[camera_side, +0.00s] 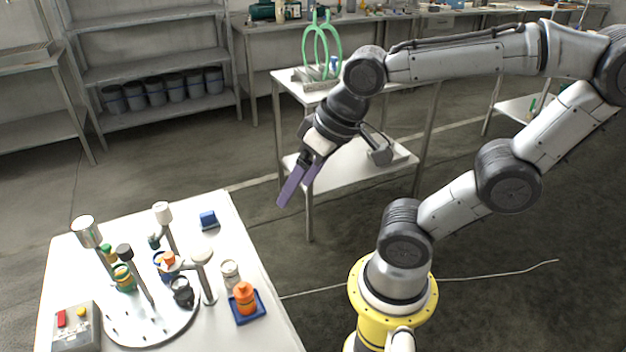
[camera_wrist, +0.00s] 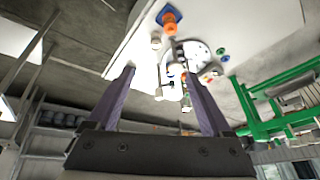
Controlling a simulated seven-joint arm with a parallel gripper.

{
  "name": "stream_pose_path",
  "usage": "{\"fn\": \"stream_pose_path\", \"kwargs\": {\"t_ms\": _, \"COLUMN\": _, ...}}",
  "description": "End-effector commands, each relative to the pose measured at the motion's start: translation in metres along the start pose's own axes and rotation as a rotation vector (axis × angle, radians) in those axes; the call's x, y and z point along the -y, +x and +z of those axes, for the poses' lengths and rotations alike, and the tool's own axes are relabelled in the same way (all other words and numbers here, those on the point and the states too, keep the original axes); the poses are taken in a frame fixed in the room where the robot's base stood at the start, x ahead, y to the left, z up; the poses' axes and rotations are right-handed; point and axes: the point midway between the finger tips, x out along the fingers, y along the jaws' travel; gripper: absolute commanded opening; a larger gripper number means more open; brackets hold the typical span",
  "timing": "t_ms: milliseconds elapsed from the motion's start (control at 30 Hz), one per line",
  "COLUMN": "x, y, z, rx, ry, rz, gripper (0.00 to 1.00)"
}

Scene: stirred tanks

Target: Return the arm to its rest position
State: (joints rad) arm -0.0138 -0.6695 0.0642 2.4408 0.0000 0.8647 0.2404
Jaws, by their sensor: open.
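My gripper (camera_side: 298,190) has two long purple fingers. In the side view it hangs in the air to the right of and above the white table, apart from everything on it. The fingers are spread with nothing between them; in the wrist view my gripper (camera_wrist: 158,88) also shows its fingers apart. My arm is raised and bent, reaching leftward from its yellow base.
The white table (camera_side: 235,235) holds a round plate (camera_side: 150,325) with stirrers and small jars. An orange bottle (camera_side: 244,298) stands on a blue tray (camera_side: 258,317). A control box (camera_side: 76,330) has red and yellow buttons. A white cart (camera_side: 345,170) stands behind my gripper.

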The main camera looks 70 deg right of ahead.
Motion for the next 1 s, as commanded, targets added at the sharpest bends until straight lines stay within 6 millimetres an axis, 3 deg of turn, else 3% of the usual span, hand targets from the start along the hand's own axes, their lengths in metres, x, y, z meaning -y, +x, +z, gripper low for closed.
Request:
{"fn": "stream_pose_path", "kwargs": {"t_ms": 233, "x": -0.006, "y": -0.015, "z": 0.016, "rx": -0.051, "ry": -0.219, "rz": 0.000, "gripper": 0.84}}
{"fn": "stream_pose_path", "kwargs": {"t_ms": 1000, "x": -0.006, "y": -0.015, "z": 0.016, "rx": -0.051, "ry": -0.228, "rz": 0.000, "gripper": 0.84}}
